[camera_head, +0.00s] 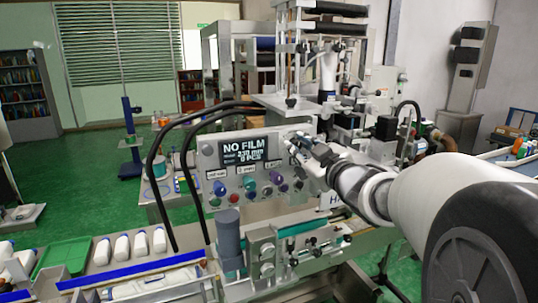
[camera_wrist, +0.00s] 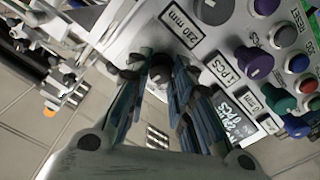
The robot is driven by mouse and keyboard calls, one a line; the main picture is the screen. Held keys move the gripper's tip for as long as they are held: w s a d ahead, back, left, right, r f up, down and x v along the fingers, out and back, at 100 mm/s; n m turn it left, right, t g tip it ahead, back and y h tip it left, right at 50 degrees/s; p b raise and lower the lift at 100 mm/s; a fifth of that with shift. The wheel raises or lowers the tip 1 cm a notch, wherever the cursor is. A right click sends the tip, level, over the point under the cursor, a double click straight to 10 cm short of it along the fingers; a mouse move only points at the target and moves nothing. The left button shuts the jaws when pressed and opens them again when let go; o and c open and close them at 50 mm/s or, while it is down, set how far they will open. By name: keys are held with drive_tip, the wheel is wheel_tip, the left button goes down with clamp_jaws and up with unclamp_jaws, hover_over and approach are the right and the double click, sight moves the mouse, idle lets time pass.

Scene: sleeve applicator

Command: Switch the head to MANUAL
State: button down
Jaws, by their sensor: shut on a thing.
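My gripper (camera_head: 297,145) reaches in from the right to the panel's right end. In the wrist view my gripper (camera_wrist: 148,68) is nearly closed on a small dark knob beside the 230 mm label (camera_wrist: 180,31). The fingers hide most of that knob. The purple knob (camera_wrist: 247,65) and green knob (camera_wrist: 275,94) stand apart from the fingers. I cannot read a MANUAL marking.
White bottles (camera_head: 130,246) and a green tray (camera_head: 62,257) lie at lower left. Machine frames crowd the space behind my gripper.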

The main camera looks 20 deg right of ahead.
drive_tip(key=shift+n+b, duration=0.45)
drive_tip(key=shift+n, duration=0.25)
drive_tip(key=c, duration=1.4)
unclamp_jaws()
drive_tip(key=s, duration=0.7)
drive_tip(key=shift+s+d, duration=0.1)
drive_tip(key=shift+s, duration=0.15)
